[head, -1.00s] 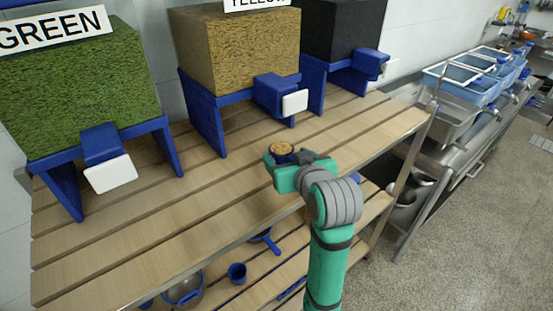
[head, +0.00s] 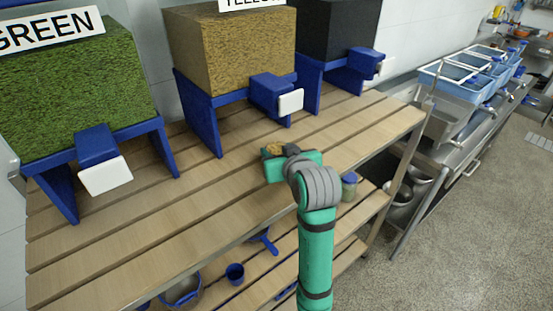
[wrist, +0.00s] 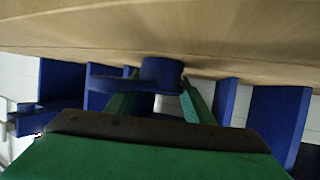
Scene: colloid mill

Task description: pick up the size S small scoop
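My gripper (head: 274,156) is above the wooden table top, near its front edge. In the wrist view, the green fingers (wrist: 160,98) close around a round blue scoop (wrist: 162,72). On the lower shelf are a small blue cup (head: 235,271) and a blue scoop with a handle (head: 268,241).
Green (head: 70,95), yellow (head: 230,50) and black (head: 338,30) bins stand on blue supports along the back. A blue-rimmed bowl (head: 184,289) and a blue-lidded jar (head: 349,187) are below the table top. The front slats are mostly clear.

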